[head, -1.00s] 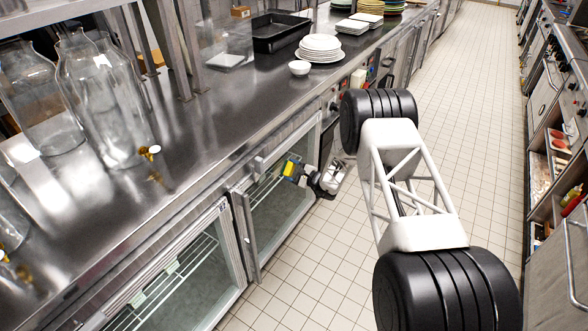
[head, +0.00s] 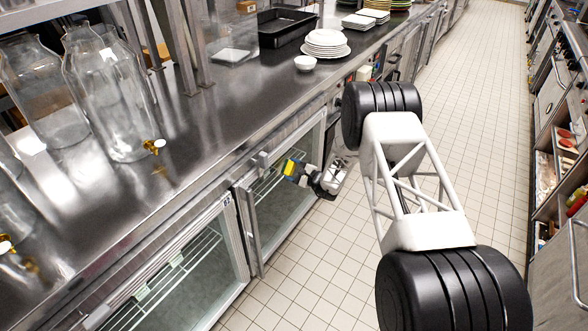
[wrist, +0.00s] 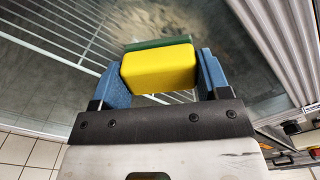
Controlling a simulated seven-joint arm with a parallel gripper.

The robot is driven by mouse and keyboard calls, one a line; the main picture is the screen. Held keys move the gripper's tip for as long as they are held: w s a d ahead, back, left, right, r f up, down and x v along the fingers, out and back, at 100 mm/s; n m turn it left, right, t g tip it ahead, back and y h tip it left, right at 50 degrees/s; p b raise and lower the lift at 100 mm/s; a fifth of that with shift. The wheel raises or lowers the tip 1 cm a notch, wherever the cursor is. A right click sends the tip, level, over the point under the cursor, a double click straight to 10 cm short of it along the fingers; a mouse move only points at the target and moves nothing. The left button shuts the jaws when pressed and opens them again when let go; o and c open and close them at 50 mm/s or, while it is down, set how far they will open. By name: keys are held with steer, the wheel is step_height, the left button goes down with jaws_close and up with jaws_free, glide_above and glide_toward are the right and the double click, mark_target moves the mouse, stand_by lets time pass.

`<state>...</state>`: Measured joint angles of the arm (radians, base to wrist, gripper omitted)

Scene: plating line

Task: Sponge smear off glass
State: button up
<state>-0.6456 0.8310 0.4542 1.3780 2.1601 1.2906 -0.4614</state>
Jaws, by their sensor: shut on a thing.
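My gripper (wrist: 160,76) has blue fingers, one on each side of a yellow sponge (wrist: 158,70) with a green scouring face on its far side. It is shut on the sponge. In the head view the gripper (head: 297,172) and sponge (head: 290,167) are in front of the glass door (head: 284,212) of an under-counter cooler. In the wrist view the glass (wrist: 225,92) lies beyond the sponge. A brownish, mottled smear (wrist: 222,38) shows past the sponge. I cannot tell whether the green face touches the glass.
A metal door handle (head: 249,232) stands out left of the gripper. Above is a steel counter (head: 215,120) with glass dispensers (head: 108,95), stacked plates (head: 326,42) and a black tray (head: 280,28). The tiled floor (head: 330,262) to the right is clear.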

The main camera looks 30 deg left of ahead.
mark_target(278, 168)
steer(key=shift+s, duration=1.25)
steer(key=shift+s, duration=0.15)
steer(key=shift+s+d, duration=0.1)
steer(key=shift+s, duration=1.65)
steer(key=shift+a+r, duration=0.2)
steer(key=shift+r, duration=0.7)
steer(key=shift+w, duration=0.1)
steer(key=shift+w+r, duration=0.1)
steer(key=shift+w, duration=0.55)
steer(key=shift+w+d, duration=0.1)
steer(key=shift+w, duration=1.1)
